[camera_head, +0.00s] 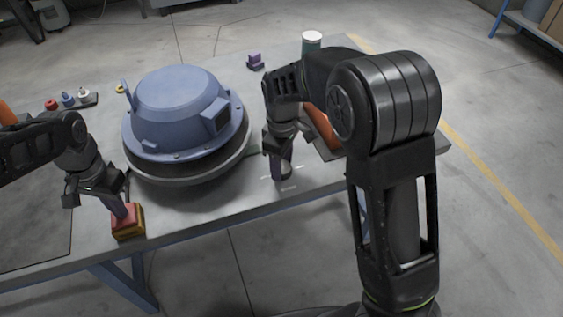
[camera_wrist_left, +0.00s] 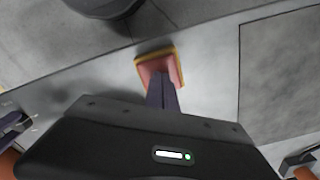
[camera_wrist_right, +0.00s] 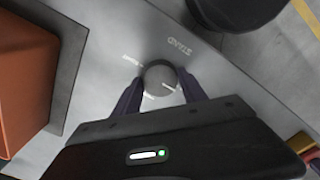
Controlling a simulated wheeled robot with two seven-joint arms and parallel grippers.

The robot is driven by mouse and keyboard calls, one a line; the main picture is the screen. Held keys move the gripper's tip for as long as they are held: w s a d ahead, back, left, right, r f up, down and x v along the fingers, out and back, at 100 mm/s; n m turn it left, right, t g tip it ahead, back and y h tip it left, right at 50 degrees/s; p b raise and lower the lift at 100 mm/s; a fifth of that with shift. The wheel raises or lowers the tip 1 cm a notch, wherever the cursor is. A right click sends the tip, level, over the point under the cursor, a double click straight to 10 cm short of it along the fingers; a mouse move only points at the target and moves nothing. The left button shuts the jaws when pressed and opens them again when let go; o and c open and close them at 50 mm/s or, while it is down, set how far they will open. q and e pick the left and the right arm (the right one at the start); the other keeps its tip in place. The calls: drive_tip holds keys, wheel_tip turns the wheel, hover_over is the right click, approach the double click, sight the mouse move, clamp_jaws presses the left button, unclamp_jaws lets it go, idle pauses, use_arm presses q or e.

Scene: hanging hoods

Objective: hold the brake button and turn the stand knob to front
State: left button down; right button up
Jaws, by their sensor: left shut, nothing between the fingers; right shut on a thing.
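The brake button is a red cap on a yellow box (camera_head: 129,226) at the table's front edge; it also shows in the left wrist view (camera_wrist_left: 160,68). My left gripper (camera_head: 121,213) points down with its fingers shut together, the tips at the red top. The stand knob is a round grey knob in the right wrist view (camera_wrist_right: 159,77), beside the printed word STAND and small white marks. My right gripper (camera_wrist_right: 159,95) is shut on the knob, one finger on each side. In the head view the right gripper (camera_head: 279,174) largely hides the knob.
A large blue domed hood (camera_head: 178,105) on a dark round base stands between my arms. Small coloured parts (camera_head: 69,99) lie at the back left and a purple block (camera_head: 255,61) at the back. An orange object (camera_wrist_right: 22,85) lies on a dark panel beside the knob.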

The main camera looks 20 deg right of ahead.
use_arm(q)
drive_tip(key=shift+s+f, duration=0.2)
drive_tip(key=shift+f, duration=0.05)
use_arm(e)
drive_tip(key=shift+m, duration=0.4)
drive_tip(key=shift+c, duration=0.4)
drive_tip(key=m, duration=0.7)
drive_tip(key=shift+m, duration=0.4)
drive_tip(key=m, duration=0.4)
drive_tip(key=shift+m, duration=2.6)
drive_tip(key=o, duration=1.4)
drive_tip(key=shift+c, duration=0.2)
